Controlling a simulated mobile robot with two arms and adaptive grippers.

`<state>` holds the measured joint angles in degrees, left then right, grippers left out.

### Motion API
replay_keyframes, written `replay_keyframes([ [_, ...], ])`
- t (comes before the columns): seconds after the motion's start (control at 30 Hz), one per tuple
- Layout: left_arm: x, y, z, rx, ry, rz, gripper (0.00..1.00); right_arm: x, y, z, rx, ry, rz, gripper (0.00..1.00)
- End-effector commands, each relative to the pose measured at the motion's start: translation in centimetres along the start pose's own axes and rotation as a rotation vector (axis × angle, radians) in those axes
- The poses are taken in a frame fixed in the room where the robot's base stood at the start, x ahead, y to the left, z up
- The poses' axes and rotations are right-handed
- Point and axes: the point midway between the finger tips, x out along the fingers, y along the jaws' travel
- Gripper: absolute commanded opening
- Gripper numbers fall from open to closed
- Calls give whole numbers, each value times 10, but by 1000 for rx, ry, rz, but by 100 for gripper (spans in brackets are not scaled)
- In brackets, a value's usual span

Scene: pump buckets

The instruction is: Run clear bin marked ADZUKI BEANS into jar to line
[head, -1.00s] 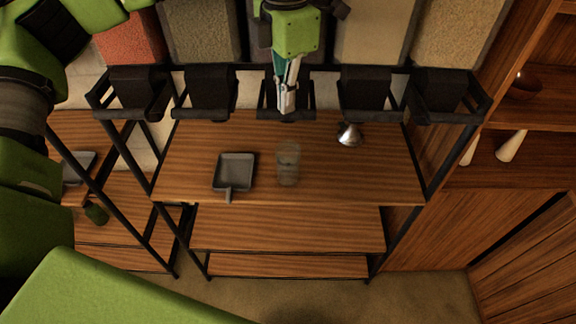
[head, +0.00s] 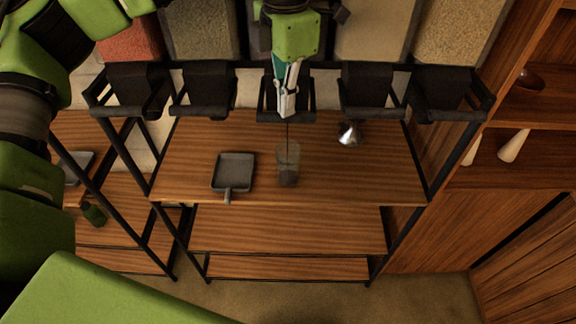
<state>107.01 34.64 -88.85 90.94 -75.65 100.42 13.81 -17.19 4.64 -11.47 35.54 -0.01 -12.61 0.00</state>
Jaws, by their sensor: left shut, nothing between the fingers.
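The clear jar (head: 288,160) stands upright on the wooden shelf below the middle dispenser. Dark contents show in its lower part, and a thin dark stream falls into it from above. I cannot make out the line on the jar. My left gripper (head: 287,108) is shut and empty at the black spout (head: 268,107) of the middle bin. It hides most of that spout, and my arm hides the bin above, so no label can be read. My right gripper is not in view.
A grey square scoop (head: 233,171) lies left of the jar. A shiny metal funnel-like piece (head: 348,134) lies to its right. Other bins with black spouts (head: 366,92) flank the middle one. The shelf's front right is clear.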

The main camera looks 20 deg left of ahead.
Motion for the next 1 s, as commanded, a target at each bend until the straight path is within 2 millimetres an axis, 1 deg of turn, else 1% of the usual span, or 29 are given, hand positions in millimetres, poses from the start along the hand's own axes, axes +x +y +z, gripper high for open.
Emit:
replay_keyframes([
  [0.3,9,0,0,0,1,-1,0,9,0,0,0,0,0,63],
  [0.6,9,1,0,-1,1,0,0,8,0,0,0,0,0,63],
  [0.87,17,2,0,-1,3,0,0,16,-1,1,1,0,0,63],
  [1.0,17,2,1,-1,2,1,0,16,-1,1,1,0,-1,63],
])
